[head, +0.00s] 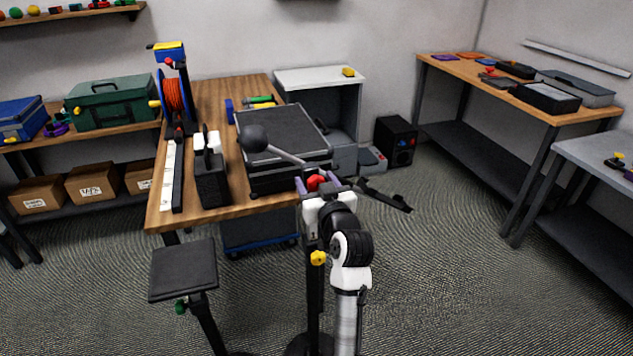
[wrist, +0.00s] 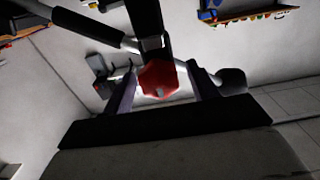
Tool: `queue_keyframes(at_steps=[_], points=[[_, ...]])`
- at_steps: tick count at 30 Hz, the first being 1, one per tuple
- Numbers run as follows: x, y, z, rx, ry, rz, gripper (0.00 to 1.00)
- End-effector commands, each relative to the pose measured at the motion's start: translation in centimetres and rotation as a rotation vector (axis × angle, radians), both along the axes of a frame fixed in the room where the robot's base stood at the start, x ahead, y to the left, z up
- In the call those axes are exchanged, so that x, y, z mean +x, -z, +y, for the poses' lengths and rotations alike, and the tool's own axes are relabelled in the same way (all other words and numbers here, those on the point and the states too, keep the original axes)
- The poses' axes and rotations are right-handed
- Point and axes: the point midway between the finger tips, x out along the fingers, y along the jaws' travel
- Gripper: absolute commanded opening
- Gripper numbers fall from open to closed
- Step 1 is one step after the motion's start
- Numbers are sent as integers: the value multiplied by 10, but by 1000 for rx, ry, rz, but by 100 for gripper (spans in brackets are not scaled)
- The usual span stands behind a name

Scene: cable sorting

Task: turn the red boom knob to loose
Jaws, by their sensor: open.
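The red boom knob (head: 315,182) sits at the head of a dark stand, where the boom (head: 285,156) crosses it. The boom is a grey rod with a dark ball at its upper left end. My gripper (head: 317,184) is open, with its purple-grey fingers on either side of the knob. In the wrist view the red knob (wrist: 157,79) is a faceted shape between the two fingers of my gripper (wrist: 163,80). Gaps show on both sides, so the fingers look apart from it. The knob's setting cannot be read.
A yellow knob (head: 318,257) is lower on the stand's post. A wooden table (head: 232,185) with a dark case (head: 285,135) and a cable reel (head: 173,92) is close on the left. The floor to the right is clear.

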Motion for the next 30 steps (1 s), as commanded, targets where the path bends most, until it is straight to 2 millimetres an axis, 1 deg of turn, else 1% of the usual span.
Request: queue_keyframes(at_steps=[2, 5, 12, 17, 23, 30], points=[[0, 0, 0, 0, 0, 0, 58], [0, 0, 0, 0, 0, 0, 47], [0, 0, 0, 0, 0, 0, 15], [0, 0, 0, -6, 0, -2, 15], [0, 2, 0, -56, 1, -21, 15], [-1, 5, 1, -208, 1, -73, 15]])
